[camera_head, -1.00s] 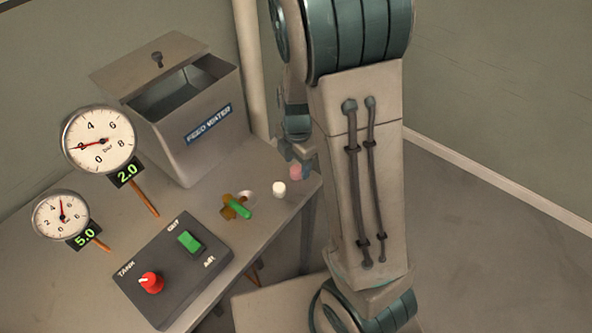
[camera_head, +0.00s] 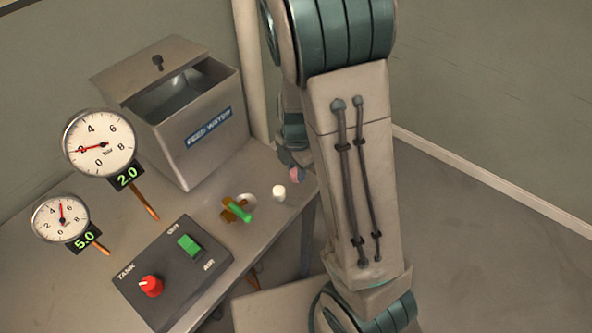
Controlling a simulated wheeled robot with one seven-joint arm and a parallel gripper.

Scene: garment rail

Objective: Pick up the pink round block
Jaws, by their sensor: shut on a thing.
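The pink round block (camera_head: 294,172) is near the table's far right corner, partly hidden behind my arm and fingers. My gripper (camera_head: 291,167) is shut on it, though only a small part of the fingers shows beside my arm link. I cannot tell whether the block touches the tabletop or is just above it.
A white round block (camera_head: 278,192) stands close by, and a green piece (camera_head: 240,211) lies on a brown cross-shaped piece. The feed water tank (camera_head: 188,110) has its lid tilted open. A control box (camera_head: 172,272) and two gauges (camera_head: 100,143) take up the left side.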

